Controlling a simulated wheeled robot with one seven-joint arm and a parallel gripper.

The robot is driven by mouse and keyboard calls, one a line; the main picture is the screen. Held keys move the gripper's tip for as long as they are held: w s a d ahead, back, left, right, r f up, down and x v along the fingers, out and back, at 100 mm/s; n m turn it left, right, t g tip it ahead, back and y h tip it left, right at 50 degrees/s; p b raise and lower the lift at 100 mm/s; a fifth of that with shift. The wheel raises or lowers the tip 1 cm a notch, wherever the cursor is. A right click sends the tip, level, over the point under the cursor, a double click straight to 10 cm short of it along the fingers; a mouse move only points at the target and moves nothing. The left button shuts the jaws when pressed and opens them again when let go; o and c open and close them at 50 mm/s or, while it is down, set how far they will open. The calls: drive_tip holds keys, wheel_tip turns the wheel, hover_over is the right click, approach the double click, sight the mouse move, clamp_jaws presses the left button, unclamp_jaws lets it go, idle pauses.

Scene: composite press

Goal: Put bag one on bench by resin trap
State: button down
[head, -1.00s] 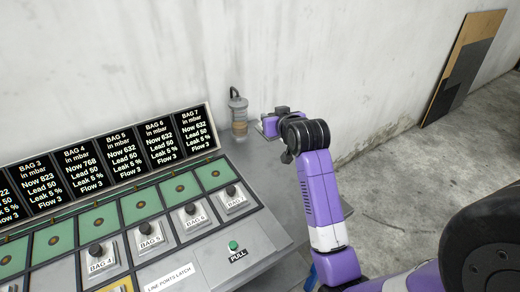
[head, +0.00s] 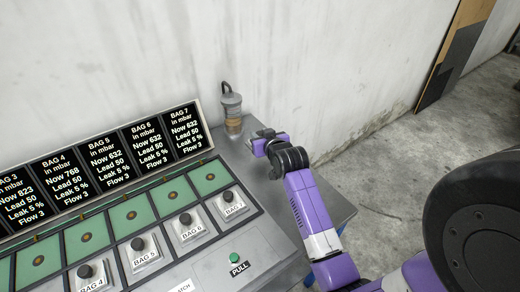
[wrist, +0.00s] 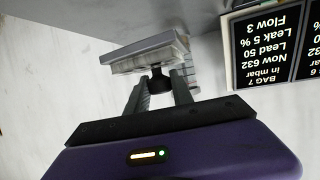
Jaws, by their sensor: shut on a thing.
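My gripper (wrist: 160,84) is shut on the black knob of a small pale block with a flat grey plate (wrist: 148,52), seen in the wrist view. No label shows on the block, so I cannot tell if it is bag one. In the head view my gripper (head: 264,143) is over the bench, just right of the resin trap, and largely hides the block. The resin trap (head: 232,115) is a clear jar with a grey lid, hook and amber contents, upright near the wall. The grey metal bench (head: 243,172) lies beneath. I cannot tell whether the block touches it.
The display row (head: 135,148) and the console with green pads and black-knobbed blocks, such as BAG 7 (head: 231,204), stand left. A green PULL button (head: 235,257) is at the front. The pale wall (head: 330,70) stands close behind. Bare bench shows between console and arm.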

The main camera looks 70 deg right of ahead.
drive_tip(key=shift+f, duration=3.35)
drive_tip(key=shift+f, duration=0.1)
drive_tip(key=c, duration=1.1)
unclamp_jaws()
